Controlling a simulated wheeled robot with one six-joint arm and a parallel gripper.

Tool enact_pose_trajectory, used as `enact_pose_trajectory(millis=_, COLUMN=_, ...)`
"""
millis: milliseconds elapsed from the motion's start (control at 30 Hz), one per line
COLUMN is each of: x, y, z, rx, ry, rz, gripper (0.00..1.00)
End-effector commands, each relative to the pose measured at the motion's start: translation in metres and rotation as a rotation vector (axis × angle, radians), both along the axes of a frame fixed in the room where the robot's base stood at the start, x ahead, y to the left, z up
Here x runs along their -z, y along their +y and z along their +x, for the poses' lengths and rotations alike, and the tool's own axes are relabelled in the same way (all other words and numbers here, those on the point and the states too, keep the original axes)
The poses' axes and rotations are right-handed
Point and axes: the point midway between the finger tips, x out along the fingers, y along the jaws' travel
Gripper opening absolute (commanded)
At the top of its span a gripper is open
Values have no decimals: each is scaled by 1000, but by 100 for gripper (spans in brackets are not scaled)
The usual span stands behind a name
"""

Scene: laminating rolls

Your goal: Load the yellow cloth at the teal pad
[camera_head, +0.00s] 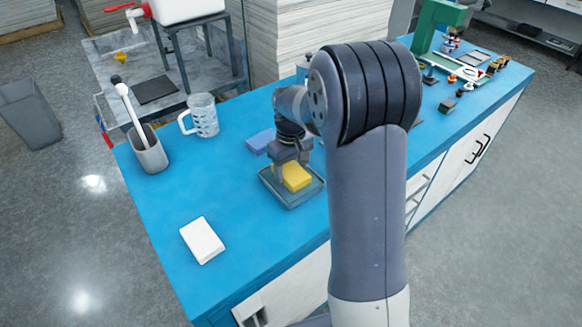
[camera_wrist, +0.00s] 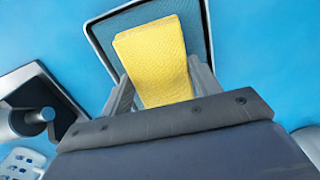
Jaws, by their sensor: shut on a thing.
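The yellow cloth (camera_head: 297,178) is a folded, block-like pad. It also shows in the wrist view (camera_wrist: 153,55), where my gripper (camera_wrist: 163,88) has one finger on each side of it and is shut on it. The teal pad (camera_wrist: 198,38) lies inside a shallow dark-rimmed tray on the blue table, and the tray also shows in the head view (camera_head: 291,204). My gripper (camera_head: 291,168) holds the cloth over this tray. I cannot tell whether the cloth touches the pad. The cloth hides much of the pad.
A blue block (camera_head: 260,141) lies behind the tray. A white block (camera_head: 202,240) lies at the front left. A clear measuring jug (camera_head: 203,115) and a grey cup (camera_head: 150,156) with a white-handled tool stand at the left. A green press (camera_head: 437,35) stands at the far right.

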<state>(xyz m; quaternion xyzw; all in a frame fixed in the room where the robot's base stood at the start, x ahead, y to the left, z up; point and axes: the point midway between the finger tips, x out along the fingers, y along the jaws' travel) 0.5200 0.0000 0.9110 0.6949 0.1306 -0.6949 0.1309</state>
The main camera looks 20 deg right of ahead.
Motion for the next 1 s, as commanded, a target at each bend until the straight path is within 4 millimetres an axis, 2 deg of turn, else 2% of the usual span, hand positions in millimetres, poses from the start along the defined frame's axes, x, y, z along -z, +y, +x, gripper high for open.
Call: enact_pose_trajectory(millis=1000, x=8, y=0, z=0, rx=0, ry=0, rz=0, gripper=41)
